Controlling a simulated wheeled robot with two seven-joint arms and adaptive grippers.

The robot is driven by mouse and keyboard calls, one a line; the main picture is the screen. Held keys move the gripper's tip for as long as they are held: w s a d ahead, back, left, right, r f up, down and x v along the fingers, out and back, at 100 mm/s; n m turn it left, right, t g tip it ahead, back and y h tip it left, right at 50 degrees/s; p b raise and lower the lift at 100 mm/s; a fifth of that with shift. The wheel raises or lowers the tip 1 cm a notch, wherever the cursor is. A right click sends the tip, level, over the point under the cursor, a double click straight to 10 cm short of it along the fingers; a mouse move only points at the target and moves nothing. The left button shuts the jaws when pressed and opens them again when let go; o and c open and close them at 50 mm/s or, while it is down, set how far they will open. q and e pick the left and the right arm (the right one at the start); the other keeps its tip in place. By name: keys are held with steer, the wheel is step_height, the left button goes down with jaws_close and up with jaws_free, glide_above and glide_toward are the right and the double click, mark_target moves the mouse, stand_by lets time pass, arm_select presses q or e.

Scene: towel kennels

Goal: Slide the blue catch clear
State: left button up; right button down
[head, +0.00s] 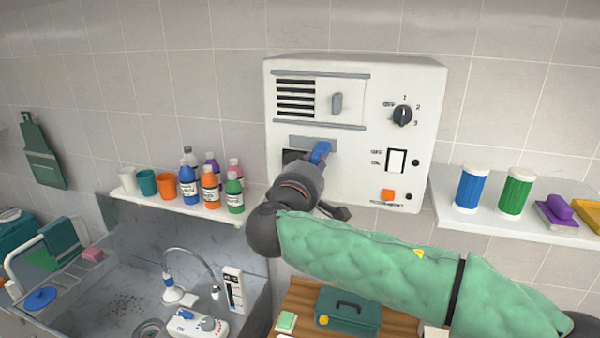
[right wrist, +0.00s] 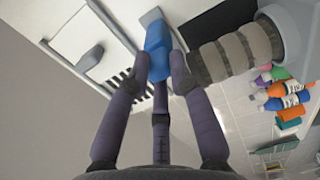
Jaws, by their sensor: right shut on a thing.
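The blue catch (head: 320,152) sits on the front of the white wall unit (head: 425,110), low on its left half, beside a dark opening. My right gripper (head: 318,168) reaches up to it from below and hides part of the opening. In the right wrist view the blue catch (right wrist: 157,45) lies between the fingertips of my right gripper (right wrist: 160,70), which is shut on it. My left gripper is not in view.
A shelf with cups and bottles (head: 210,188) is left of the unit. A shelf with blue and green canisters (head: 516,192) is on the right. A sink with a tap (head: 190,260) and a green toolbox (head: 347,312) lie below.

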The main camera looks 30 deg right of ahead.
steer(key=shift+s+d+r, duration=0.1)
steer(key=shift+d+r, duration=0.05)
steer(key=c, duration=1.4)
jaws_free()
steer(key=o, duration=0.3)
steer(key=shift+s, duration=0.1)
steer(key=shift+o, duration=0.2)
steer(key=shift+a, duration=0.3)
steer(key=v, duration=1.1)
steer(key=shift+s, duration=0.3)
